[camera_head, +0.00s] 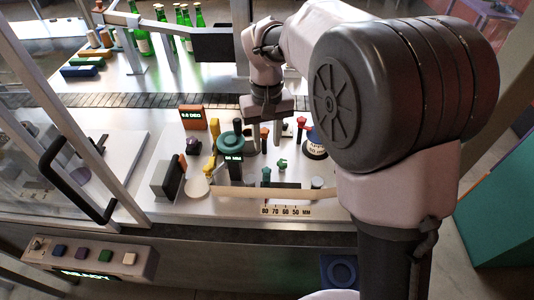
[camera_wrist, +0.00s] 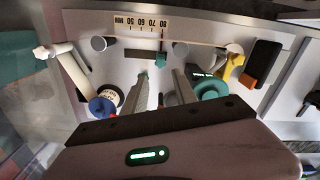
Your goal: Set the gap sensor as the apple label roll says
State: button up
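My gripper (camera_head: 264,146) points down over the machine's white plate, with its two fingers apart. In the wrist view the gripper (camera_wrist: 159,82) shows nothing clearly held between the fingers. A dark post with a teal round knob (camera_head: 230,144) and a small lit display stands left of the fingers; it may be the gap sensor, but I cannot tell. The teal knob (camera_wrist: 210,88) is close beside one finger in the wrist view. A white label roll (camera_head: 314,150) with dark print and a blue core stands to the right; its picture and text are too small to read.
A scale marked 80 to 50 MM (camera_head: 286,211) lies along the plate's front edge. Small green, red and yellow knobs crowd around the fingers. An orange display box (camera_head: 193,118) stands at the back left. Green bottles (camera_head: 188,20) stand behind the conveyor. A button panel (camera_head: 94,256) is front left.

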aim_at(267, 171)
jog(key=f+b, duration=0.1)
jog(key=f, duration=0.7)
jog(key=f+b, duration=0.1)
jog(key=f, duration=0.3)
jog(key=shift+w+f+b, duration=0.1)
jog(key=shift+w+b, duration=0.2)
jog(key=shift+b, duration=0.05)
grip_shut()
dwell(0.5)
